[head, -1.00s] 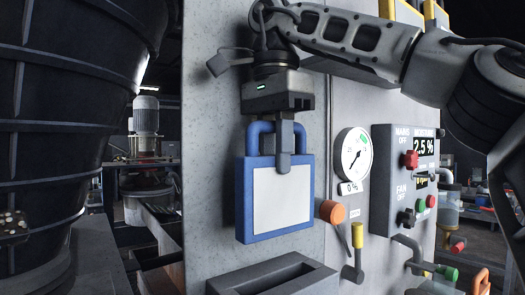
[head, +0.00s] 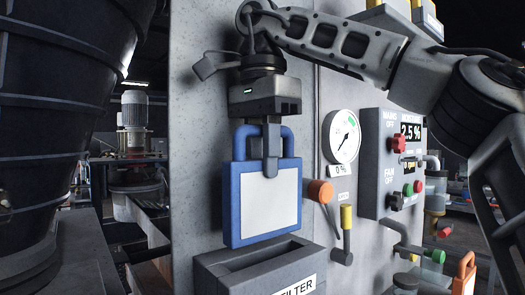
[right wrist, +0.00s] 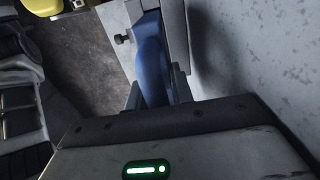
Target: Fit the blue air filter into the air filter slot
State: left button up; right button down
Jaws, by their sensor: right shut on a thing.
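The blue air filter (head: 231,205) is a flat blue frame with a white panel and a loop handle on top. My right gripper (head: 271,158) is shut on its handle, and the filter hangs upright below it. In the right wrist view the blue handle (right wrist: 152,70) shows between the fingers. The air filter slot (head: 205,272) is a grey open-topped box on the panel front, with a label partly reading "FILTER". The filter's lower edge is just above the slot opening; whether it touches the rim I cannot tell. My left gripper is not in view.
Right of the filter, the grey panel carries an orange-knobbed lever (head: 319,191), a yellow-topped lever (head: 346,216), a round gauge (head: 341,137) and a control box (head: 372,165) with knobs and buttons. A large black ribbed vessel (head: 60,130) stands at the left.

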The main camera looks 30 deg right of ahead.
jog(key=shift+f+b, duration=0.3)
jog(key=shift+f, duration=0.5)
jog(key=shift+r, duration=0.1)
jog(key=shift+p, duration=0.3)
dwell(0.3)
jog(key=shift+p, duration=0.3)
dwell(0.5)
jog(key=shift+p, duration=0.35)
dwell(0.4)
